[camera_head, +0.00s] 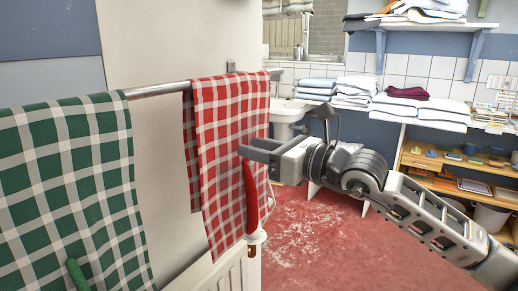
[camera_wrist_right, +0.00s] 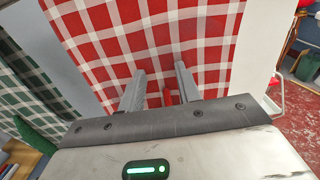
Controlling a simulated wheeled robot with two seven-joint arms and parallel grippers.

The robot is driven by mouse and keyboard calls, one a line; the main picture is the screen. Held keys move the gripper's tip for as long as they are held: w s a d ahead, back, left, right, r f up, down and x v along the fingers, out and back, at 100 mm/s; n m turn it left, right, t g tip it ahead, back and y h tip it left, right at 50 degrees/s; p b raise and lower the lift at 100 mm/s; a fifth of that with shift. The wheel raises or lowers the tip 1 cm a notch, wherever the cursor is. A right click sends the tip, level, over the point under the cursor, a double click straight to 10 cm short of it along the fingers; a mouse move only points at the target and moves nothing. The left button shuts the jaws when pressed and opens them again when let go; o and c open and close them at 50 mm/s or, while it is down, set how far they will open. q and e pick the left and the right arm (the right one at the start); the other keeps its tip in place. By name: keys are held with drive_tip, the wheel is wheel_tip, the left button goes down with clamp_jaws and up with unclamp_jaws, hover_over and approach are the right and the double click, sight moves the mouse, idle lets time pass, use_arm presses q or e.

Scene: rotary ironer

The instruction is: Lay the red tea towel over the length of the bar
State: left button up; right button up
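The red-and-white checked tea towel (camera_head: 232,120) hangs over the right end of the metal bar (camera_head: 160,89). Its front side hangs lower, and part of its back side shows at the left. The towel also fills much of the right wrist view (camera_wrist_right: 120,40). My right gripper (camera_head: 243,154) is in front of the towel's right edge. Its fingers (camera_wrist_right: 160,75) are apart, pointing at the cloth; whether they touch it I cannot tell. A slim red object (camera_head: 250,195) with a white lower end hangs just below the fingers. My left gripper is not in view.
A green checked towel (camera_head: 75,180) covers the left part of the bar, with a green object (camera_head: 76,274) before it. A short bare stretch of bar separates the towels. Folded linen (camera_head: 415,105) and a wooden shelf (camera_head: 460,165) stand at right; red floor (camera_head: 320,235) is open.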

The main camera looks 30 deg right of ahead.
wheel_tip(320, 180, up, 17)
drive_tip(key=p, duration=0.9)
